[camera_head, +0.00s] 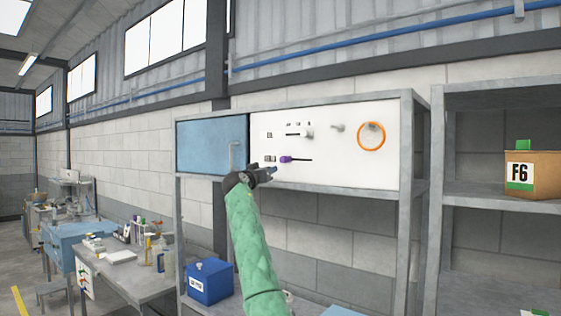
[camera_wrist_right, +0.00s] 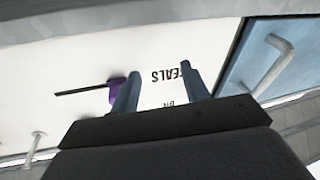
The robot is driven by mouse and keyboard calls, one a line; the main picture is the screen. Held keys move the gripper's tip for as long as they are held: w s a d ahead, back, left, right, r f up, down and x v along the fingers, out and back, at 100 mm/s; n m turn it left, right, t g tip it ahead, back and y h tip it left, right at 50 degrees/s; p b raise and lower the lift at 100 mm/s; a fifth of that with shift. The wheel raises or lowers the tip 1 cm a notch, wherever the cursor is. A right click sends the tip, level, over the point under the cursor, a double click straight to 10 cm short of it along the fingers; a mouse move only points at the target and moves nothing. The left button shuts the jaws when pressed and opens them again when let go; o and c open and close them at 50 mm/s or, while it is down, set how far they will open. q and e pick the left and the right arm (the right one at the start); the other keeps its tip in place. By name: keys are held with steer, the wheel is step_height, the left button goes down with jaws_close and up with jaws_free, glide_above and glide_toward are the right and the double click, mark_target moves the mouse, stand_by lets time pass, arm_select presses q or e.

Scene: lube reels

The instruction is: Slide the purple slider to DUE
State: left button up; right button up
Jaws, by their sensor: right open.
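The purple slider (camera_head: 286,159) sits at the left end of a dark horizontal slot on a white panel (camera_head: 350,165) in the head view. Small labels above the slot are too small to read. My right gripper (camera_head: 262,174) is just below and left of the slider, in front of the panel. In the right wrist view the gripper (camera_wrist_right: 160,85) is open and empty, pointing at the panel. The slider (camera_wrist_right: 115,92) shows there just left of the left finger, partly hidden by it; contact cannot be told. Upside-down print ending in "EALS" shows between the fingers. My left gripper is out of view.
A blue door (camera_head: 212,146) with a grey handle (camera_wrist_right: 272,65) adjoins the panel on the left. Above are a second slot with a grey knob (camera_head: 309,133), a peg (camera_head: 338,127) and an orange ring (camera_head: 371,136). A grey frame surrounds the cabinet.

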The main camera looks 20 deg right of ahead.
mark_target(285, 159)
steer(key=d+m+g+h, duration=0.1)
steer(key=s+m+h, duration=0.1)
steer(key=m+h, duration=0.1)
steer(key=d+m+g+h, duration=0.1)
steer(key=shift+s+d+f+m+g+h, duration=0.15)
steer(key=shift+d+m+g+h, duration=0.15)
steer(key=shift+d, duration=0.05)
steer(key=shift+s+d+r+m+g+h, duration=0.1)
steer(key=shift+s+r+m+g+h, duration=0.2)
steer(key=shift+m, duration=0.45)
steer(key=shift+s+d+r+m+g+h, duration=0.15)
steer(key=shift+s+m+h, duration=0.2)
steer(key=shift+m, duration=0.45)
steer(key=shift+s+d+r+m+g+h, duration=0.1)
steer(key=shift+s+m+g+h, duration=0.2)
steer(key=shift+m, duration=0.45)
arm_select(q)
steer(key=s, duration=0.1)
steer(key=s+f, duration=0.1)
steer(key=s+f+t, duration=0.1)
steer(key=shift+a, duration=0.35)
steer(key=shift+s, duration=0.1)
arm_select(e)
steer(key=shift+m, duration=0.4)
